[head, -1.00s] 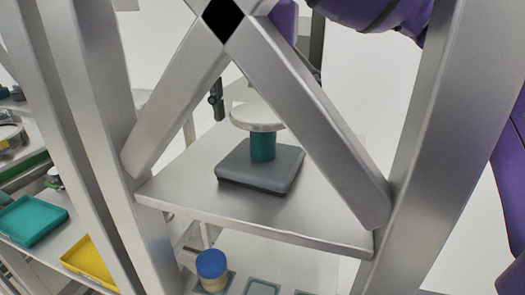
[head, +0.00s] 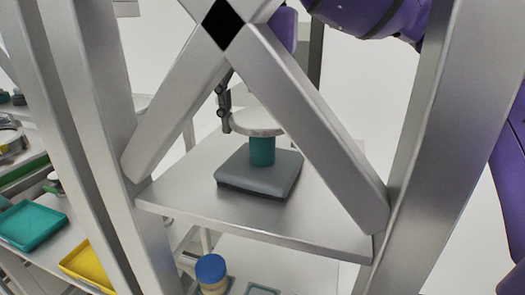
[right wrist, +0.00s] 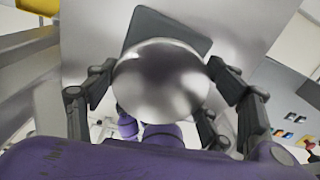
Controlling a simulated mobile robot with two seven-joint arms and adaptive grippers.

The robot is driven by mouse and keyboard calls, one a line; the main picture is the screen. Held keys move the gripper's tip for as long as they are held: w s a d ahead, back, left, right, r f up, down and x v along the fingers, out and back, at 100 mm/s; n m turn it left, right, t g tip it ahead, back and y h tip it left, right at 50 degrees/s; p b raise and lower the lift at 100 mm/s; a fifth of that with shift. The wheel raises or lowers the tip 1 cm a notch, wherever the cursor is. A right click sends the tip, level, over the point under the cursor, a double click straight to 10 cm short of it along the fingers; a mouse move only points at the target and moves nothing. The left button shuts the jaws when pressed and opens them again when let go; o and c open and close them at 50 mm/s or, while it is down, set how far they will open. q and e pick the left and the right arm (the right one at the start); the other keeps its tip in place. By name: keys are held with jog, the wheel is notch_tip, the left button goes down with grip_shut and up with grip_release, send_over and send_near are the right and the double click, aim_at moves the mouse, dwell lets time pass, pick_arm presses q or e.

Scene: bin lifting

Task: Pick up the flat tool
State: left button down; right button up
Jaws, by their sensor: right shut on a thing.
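The flat tool has a flat grey square base (head: 258,173), a short teal handle (head: 262,151) and a round pale metal top (head: 258,122). It stands upright on the metal shelf. In the right wrist view the round top (right wrist: 160,82) fills the space between the fingers, with the dark base behind it. My right gripper (right wrist: 160,70) is shut on the round top, one finger on each side. In the head view one finger shows at the top's left edge; the other is hidden behind the diagonal brace. My left gripper is in neither view.
Metal diagonal braces (head: 318,130) and uprights (head: 420,150) stand in front of the shelf (head: 190,190). Below is a blue-capped container (head: 211,268). A teal tray (head: 32,225) and a yellow tray (head: 88,262) lie at the left. The shelf around the tool is bare.

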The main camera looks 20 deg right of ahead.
jog(key=shift+r, duration=0.15)
notch_tip(320, 180, up, 18)
jog(key=shift+p, duration=0.3)
dwell(0.6)
dwell(0.4)
jog(key=shift+r, duration=1.45)
